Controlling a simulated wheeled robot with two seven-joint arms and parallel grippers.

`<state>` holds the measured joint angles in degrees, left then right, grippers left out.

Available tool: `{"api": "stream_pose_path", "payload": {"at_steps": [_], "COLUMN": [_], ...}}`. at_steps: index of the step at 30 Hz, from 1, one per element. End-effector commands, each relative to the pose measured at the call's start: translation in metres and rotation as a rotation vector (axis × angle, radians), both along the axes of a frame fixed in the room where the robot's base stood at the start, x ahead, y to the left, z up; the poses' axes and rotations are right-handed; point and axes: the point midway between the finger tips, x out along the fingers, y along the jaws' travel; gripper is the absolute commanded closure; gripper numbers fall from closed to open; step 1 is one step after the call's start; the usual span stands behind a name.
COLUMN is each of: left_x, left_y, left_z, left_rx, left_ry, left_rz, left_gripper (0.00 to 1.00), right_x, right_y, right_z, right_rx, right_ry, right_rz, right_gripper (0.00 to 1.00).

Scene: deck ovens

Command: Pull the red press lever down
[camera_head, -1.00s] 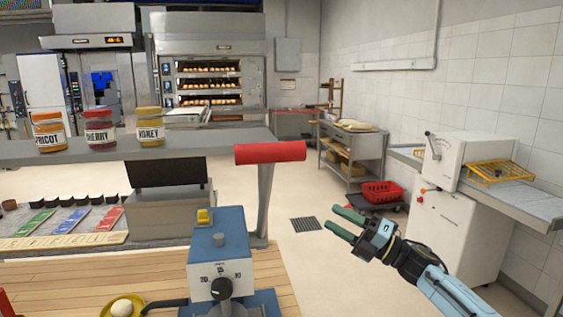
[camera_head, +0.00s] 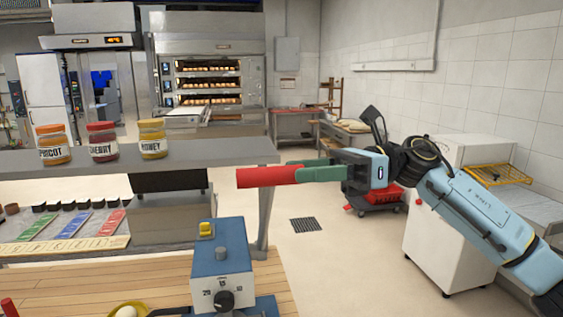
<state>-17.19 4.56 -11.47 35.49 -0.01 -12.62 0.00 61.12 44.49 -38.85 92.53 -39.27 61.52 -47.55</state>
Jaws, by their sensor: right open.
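The red press lever is a thick red bar grip (camera_head: 268,177) on a grey arm, standing in front of the grey shelf in the head view. Below it is a blue press body (camera_head: 220,262) with a yellow button and a black dial. My right gripper (camera_head: 306,172) comes in from the right. Its green fingers are at the right end of the red grip and overlap it in the picture. They are open. Whether they touch the grip cannot be told. My left gripper is not in view.
Jars of apricot (camera_head: 53,146), cherry (camera_head: 102,143) and honey (camera_head: 152,139) stand on the shelf (camera_head: 215,154) to the left. A white machine (camera_head: 452,240) stands on the right, behind my right arm.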

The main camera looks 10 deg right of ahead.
Motion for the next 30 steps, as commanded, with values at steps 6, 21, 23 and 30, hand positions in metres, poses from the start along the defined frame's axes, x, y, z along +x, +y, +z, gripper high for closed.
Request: {"api": "stream_pose_path", "payload": {"at_steps": [6, 21, 23, 30], "left_x": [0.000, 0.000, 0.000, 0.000], "left_y": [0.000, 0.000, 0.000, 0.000], "left_z": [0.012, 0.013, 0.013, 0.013], "left_rx": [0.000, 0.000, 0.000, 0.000], "left_ry": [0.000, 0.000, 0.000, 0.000], "left_rz": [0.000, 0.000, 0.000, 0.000], "left_gripper": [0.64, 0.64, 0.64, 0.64], "right_x": [0.000, 0.000, 0.000, 0.000], "right_y": [0.033, 0.043, 0.043, 0.043], "right_z": [0.002, 0.000, 0.000, 0.000], "right_rx": [0.001, 0.001, 0.001, 0.001], "right_ry": [0.000, 0.001, 0.001, 0.002], "right_rz": [0.001, -0.001, -0.001, -0.001], "right_gripper": [0.51, 0.59, 0.67, 0.99]}}
